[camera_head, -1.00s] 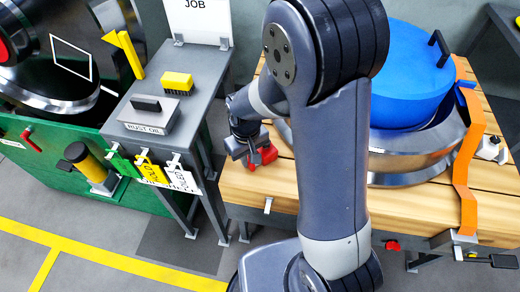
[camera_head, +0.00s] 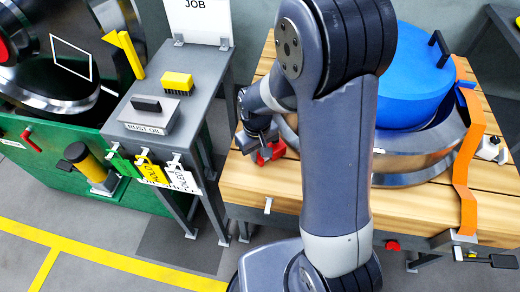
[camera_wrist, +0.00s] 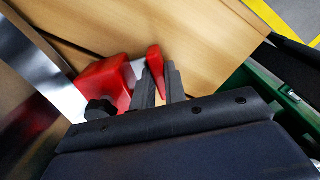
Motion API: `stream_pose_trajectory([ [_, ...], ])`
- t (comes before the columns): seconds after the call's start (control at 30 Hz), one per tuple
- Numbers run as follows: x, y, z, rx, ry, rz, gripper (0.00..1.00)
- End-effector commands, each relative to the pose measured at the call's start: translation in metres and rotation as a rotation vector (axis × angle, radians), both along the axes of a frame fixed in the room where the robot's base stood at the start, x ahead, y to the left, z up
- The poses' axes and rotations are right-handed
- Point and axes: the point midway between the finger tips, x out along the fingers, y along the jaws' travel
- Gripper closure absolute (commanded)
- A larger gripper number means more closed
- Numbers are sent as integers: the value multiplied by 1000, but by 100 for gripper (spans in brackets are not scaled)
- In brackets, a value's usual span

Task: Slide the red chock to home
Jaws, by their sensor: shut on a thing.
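The red chock (camera_head: 271,152) rests on the wooden table top, just left of the steel wheel (camera_head: 415,165). In the wrist view it is a red block (camera_wrist: 104,84) with a paler bracket and a red upright grip (camera_wrist: 155,62). My gripper (camera_head: 262,143) is over the chock. In the wrist view its fingers (camera_wrist: 158,84) are closed around the upright grip. The wheel's metal face is at the left of the wrist view, with a red reflection; whether the chock touches it I cannot tell. My arm hides part of the wheel in the head view.
A blue cover (camera_head: 408,75) sits on the wheel. An orange strap (camera_head: 467,170) hangs over the right of the wooden table (camera_head: 250,190). A grey stand (camera_head: 190,105) with a rust oil tin (camera_head: 148,116) and hanging tags is to the left, across a gap.

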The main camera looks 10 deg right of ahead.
Motion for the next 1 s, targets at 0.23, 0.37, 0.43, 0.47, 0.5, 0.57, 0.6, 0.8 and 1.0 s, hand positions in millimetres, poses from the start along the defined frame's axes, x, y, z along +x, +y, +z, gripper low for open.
stream_pose_trajectory([
  [0.23, 9, -7, 5, 4, -17, -1, 100],
  [0.37, 9, -7, 5, 4, -18, -1, 100],
  [0.43, 10, -7, 5, 4, -19, 0, 100],
  [0.47, 10, -7, 5, 4, -19, 0, 100],
  [0.5, 10, -7, 5, 4, -19, 0, 100],
  [0.57, 10, -7, 5, 4, -19, 0, 100],
  [0.6, 10, -7, 5, 4, -19, 0, 100],
  [0.8, 11, -11, 5, 5, -20, 0, 100],
  [1.0, 14, -16, 5, 4, -20, -1, 87],
])
